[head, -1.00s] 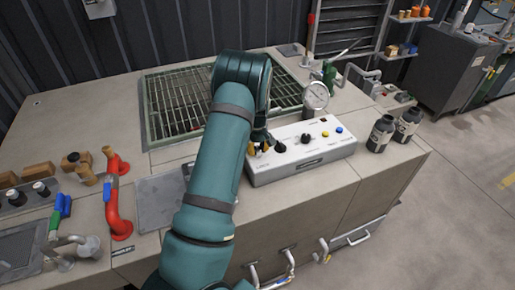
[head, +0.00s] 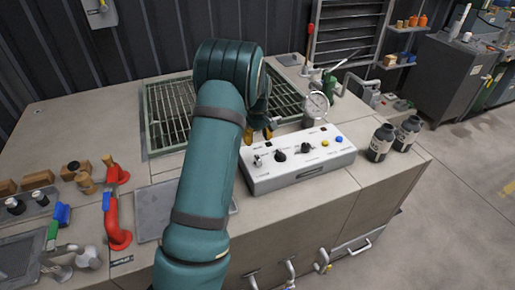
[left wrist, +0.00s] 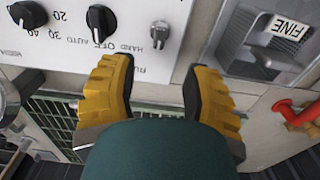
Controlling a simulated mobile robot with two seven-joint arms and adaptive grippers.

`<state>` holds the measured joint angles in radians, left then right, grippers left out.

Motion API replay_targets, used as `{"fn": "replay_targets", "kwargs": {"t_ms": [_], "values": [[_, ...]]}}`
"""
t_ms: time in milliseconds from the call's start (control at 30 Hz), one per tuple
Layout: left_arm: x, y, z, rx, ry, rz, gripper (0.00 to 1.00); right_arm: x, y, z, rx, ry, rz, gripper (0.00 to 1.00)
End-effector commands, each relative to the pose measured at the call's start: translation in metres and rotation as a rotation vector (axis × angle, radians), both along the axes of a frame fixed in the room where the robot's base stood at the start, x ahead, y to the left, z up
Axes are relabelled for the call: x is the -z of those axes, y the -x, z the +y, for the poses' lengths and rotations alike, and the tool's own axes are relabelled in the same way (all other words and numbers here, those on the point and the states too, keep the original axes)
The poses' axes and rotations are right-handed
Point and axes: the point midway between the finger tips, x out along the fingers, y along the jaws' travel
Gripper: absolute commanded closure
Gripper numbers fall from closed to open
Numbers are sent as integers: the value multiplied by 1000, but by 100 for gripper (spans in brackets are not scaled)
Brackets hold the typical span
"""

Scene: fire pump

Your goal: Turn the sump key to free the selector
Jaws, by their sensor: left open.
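A white control box (head: 285,178) stands on the bench. A small silver key switch (head: 257,160) is at the left end of its top; it also shows in the left wrist view (left wrist: 159,34). Beside it is a black selector knob (head: 280,156), marked HAND, OFF and AUTO in the left wrist view (left wrist: 101,20). My left gripper (head: 259,133) is behind the box's left end. In the left wrist view its yellow fingers (left wrist: 158,76) are spread, with nothing between them; the key lies beyond the fingertips, apart from them. My right gripper is out of view.
A second black knob (head: 306,148) and coloured buttons share the box top. A gauge (head: 317,104) stands behind, and dark bottles (head: 380,143) to the right. A grating (head: 170,115) lies behind my arm; red pipework (head: 115,215) is at left.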

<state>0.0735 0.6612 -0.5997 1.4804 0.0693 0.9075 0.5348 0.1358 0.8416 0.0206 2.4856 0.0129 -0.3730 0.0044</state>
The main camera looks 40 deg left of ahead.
Motion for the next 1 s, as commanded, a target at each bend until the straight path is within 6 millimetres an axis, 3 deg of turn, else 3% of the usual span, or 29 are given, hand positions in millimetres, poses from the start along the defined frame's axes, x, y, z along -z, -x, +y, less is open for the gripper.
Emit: {"fn": "replay_targets", "kwargs": {"t_ms": [200,800,900,1000], "values": [[-19,0,0,-1,0,0,52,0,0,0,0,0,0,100],[-21,0,0,0,0,1,52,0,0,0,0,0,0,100],[-9,0,-8,22,6,0,52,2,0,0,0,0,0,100],[23,2,-31,87,21,-8,52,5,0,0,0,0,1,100]]}}
